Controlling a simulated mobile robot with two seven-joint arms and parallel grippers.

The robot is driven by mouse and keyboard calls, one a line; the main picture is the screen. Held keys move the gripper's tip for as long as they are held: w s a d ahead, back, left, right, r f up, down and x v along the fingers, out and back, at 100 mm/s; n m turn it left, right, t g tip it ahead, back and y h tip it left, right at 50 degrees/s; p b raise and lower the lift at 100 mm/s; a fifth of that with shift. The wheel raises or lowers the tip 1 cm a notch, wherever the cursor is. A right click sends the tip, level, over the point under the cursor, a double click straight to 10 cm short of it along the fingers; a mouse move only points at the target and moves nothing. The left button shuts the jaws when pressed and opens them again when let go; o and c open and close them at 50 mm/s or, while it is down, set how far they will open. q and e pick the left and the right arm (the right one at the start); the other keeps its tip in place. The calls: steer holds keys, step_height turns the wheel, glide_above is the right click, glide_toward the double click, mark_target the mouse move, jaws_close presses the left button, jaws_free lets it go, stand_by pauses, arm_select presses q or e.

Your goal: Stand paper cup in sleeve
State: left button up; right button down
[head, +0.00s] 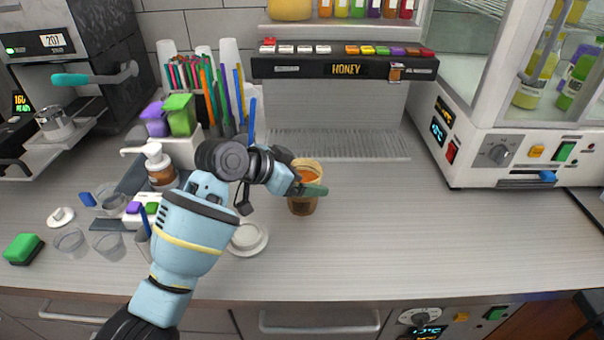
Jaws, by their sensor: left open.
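A paper cup (303,207) stands upright on the counter near the middle of the head view. It is brown, with a pale rim and an orange inside. I cannot tell whether its brown lower part is a separate sleeve, and no other sleeve can be made out. My left gripper (302,178) is open at the cup's top. One finger crosses in front of the rim, and the other is partly hidden behind the wrist. I cannot tell whether the fingers touch the cup. My right gripper is not in view.
A white saucer-like lid (248,238) lies left of the cup. Clear cups (108,243), a pump bottle (158,165) and a straw holder stand further left. A white machine (520,150) stands at the right. The counter right of the cup is clear.

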arm_select(q)
steer(key=shift+r, duration=0.15)
steer(key=shift+r, duration=0.35)
steer(key=v, duration=1.2)
steer(key=shift+p, duration=0.45)
steer(key=shift+f, duration=0.2)
